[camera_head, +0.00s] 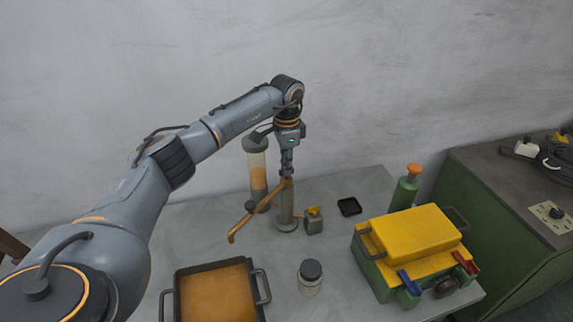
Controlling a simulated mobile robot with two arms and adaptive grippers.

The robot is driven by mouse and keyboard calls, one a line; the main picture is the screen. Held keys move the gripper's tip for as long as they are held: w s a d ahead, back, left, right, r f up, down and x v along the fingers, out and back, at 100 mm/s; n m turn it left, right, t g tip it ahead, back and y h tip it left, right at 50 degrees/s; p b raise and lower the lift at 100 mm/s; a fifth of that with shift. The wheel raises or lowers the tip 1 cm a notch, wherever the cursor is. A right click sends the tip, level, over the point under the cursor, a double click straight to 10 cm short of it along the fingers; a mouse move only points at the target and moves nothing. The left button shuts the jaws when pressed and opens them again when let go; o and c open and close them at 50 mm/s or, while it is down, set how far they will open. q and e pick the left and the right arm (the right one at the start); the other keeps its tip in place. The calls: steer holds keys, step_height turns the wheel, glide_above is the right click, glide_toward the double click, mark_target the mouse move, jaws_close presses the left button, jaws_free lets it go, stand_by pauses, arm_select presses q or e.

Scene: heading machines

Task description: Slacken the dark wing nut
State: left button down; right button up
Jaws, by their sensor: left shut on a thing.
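My left gripper (287,168) points straight down at the top of an upright grey post (286,208). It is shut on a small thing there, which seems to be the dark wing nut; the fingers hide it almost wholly. A bent orange arm (262,208) runs from the post top down to the left, with a small dark part along it. My right gripper is not in view.
A clear cylinder with orange contents (257,170) stands close behind the post, and a small grey block with a yellow top (314,222) beside it. An orange-filled tray (176,295), a dark-lidded jar (310,275), a green bottle (405,190) and a yellow-topped green box (372,262) surround it.

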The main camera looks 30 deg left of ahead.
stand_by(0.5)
arm_select(q)
steer(key=c, duration=1.5)
jaws_free()
step_height(320, 180, up, 12)
steer(key=shift+f, duration=0.1)
